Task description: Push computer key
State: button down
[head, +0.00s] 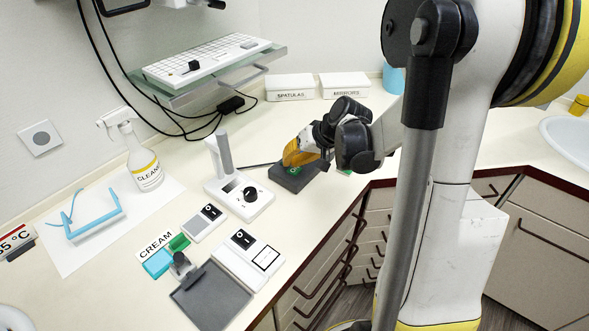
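A white keyboard (215,58) lies on a glass shelf fixed to the wall at the upper left of the head view. A small black raised piece (194,67) stands out near its front edge; single keys are too small to read. My gripper (293,160) is over the counter, below and to the right of the keyboard and well apart from it. Its yellow-orange end points down at a dark grey block (291,178) with a green patch. I cannot tell whether it touches the block. The fingers overlap in this view, so their opening is unclear.
A white device with an upright handle (241,195) stands left of the gripper. Black cables hang below the shelf (225,73). A spray bottle (143,165), a CREAM label (156,245) and two white boxes (290,87) are on the counter. A sink (571,138) is at right.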

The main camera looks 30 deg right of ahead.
aim_at(291, 168)
jog(key=shift+f+b, duration=0.3)
jog(key=shift+f, duration=0.2)
dwell(0.4)
jog(key=shift+r+p, duration=0.3)
jog(key=shift+r, duration=0.25)
notch_tip(291, 168, up, 6)
jog(key=p, duration=0.4)
jog(key=shift+p, duration=0.35)
dwell(0.8)
